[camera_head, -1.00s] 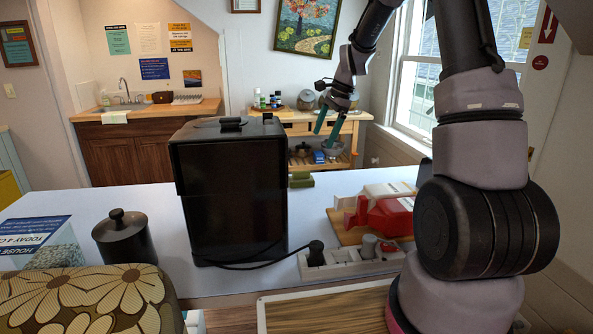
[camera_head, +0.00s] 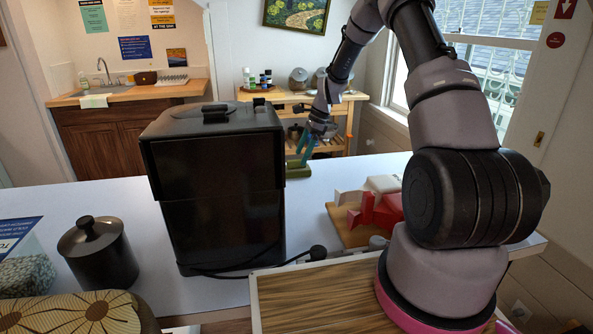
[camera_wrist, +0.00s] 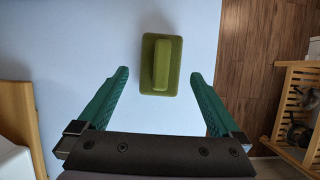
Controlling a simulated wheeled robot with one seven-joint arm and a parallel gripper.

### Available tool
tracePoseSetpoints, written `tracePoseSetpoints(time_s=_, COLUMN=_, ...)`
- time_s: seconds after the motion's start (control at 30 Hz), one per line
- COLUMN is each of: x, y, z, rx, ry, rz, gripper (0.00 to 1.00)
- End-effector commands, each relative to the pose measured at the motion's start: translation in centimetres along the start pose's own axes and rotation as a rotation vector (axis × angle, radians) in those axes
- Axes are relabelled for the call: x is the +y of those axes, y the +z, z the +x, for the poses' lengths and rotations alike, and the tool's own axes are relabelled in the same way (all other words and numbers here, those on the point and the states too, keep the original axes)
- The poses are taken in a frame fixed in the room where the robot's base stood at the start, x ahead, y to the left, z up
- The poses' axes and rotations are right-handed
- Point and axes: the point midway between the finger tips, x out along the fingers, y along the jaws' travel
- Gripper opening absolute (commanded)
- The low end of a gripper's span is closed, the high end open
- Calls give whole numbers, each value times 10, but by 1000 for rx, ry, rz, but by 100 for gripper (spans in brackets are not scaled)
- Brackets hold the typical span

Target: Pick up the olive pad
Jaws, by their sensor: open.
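The olive pad (camera_wrist: 160,64) lies on the white table, a rectangular base with a raised bar along its middle. In the head view the pad (camera_head: 298,172) shows just right of the black box, partly hidden behind it. My gripper (camera_wrist: 162,90) is open and empty, its two green fingers spread wide. In the wrist view the pad lies ahead of the fingertips, between their lines. In the head view my gripper (camera_head: 304,150) hangs above the pad and is apart from it as far as I can tell.
A tall black box (camera_head: 215,195) stands left of the pad, with a cable at its foot. A red object (camera_head: 380,212) on a wooden board lies to the right. A dark lidded pot (camera_head: 98,250) stands at left. The white table (camera_wrist: 90,40) is clear around the pad.

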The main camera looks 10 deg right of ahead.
Motion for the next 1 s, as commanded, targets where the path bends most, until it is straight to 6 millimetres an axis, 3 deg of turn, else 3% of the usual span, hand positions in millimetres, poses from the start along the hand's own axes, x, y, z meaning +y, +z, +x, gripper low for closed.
tracePoseSetpoints(time_s=0.3, x=-2, y=3, z=43, rx=0, ry=1, rz=-1, gripper=100)
tracePoseSetpoints(time_s=0.63, x=-3, y=3, z=50, rx=0, ry=-1, rz=-1, gripper=100)
tracePoseSetpoints(time_s=0.8, x=-2, y=3, z=50, rx=0, ry=-1, rz=-1, gripper=35)
tracePoseSetpoints(time_s=0.83, x=-2, y=3, z=50, rx=0, ry=-1, rz=-1, gripper=26)
tracePoseSetpoints(time_s=1.0, x=-3, y=3, z=50, rx=0, ry=-1, rz=-1, gripper=26)
